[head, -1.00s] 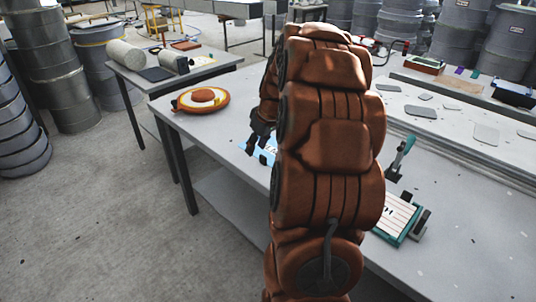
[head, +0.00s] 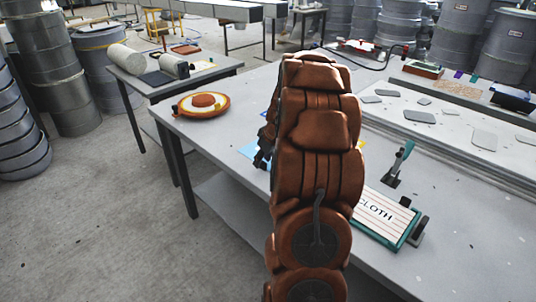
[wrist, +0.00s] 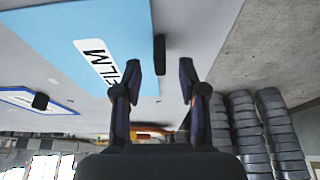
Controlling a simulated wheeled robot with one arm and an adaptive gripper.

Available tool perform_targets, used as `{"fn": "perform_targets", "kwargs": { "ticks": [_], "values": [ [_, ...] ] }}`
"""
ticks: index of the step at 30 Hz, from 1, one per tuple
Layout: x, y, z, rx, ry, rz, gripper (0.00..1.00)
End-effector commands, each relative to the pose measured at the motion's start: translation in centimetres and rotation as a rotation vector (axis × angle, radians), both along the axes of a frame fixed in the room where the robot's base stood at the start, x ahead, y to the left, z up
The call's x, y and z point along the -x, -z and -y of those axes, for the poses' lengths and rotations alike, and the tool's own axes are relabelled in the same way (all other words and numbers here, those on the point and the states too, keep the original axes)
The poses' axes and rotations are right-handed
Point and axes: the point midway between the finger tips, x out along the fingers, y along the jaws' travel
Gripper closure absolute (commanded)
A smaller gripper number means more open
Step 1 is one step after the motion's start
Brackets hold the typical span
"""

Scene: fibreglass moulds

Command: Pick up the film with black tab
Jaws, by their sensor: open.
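The film is a light blue sheet (wrist: 60,30) with a white label reading FILM, at the upper left of the wrist view. Its black tab (wrist: 160,55) stands at the sheet's right edge. My gripper (wrist: 160,80) is open, and the tab shows between and just beyond its two fingertips; nothing is held. I cannot tell the exact gap to the tab. In the head view, only part of the film (head: 249,152) shows on the table, beside my gripper (head: 263,158). My arm hides the rest of it.
A framed CLOTH board (head: 383,218) and a teal-handled tool (head: 400,162) lie right of my arm. An orange round dish (head: 201,104) sits at the table's far left corner. A blue-framed panel (wrist: 18,98) with a black tab shows in the wrist view. Drums (wrist: 240,125) stand beyond the table.

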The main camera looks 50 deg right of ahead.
Motion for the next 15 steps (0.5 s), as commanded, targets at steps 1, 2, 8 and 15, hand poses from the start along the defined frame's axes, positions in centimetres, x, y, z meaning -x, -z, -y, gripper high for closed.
{"fn": "perform_targets", "kwargs": {
  "ticks": [1,2,8,15],
  "values": [
    [-0.18,0.37,-0.02,0.0,0.0,-0.001,0.58],
    [-0.25,0.55,0.0,0.001,0.0,0.0,0.58],
    [-0.33,0.79,0.01,0.002,0.0,0.001,0.58],
    [-0.31,0.8,-0.02,0.001,0.0,0.0,0.78]
  ]
}}
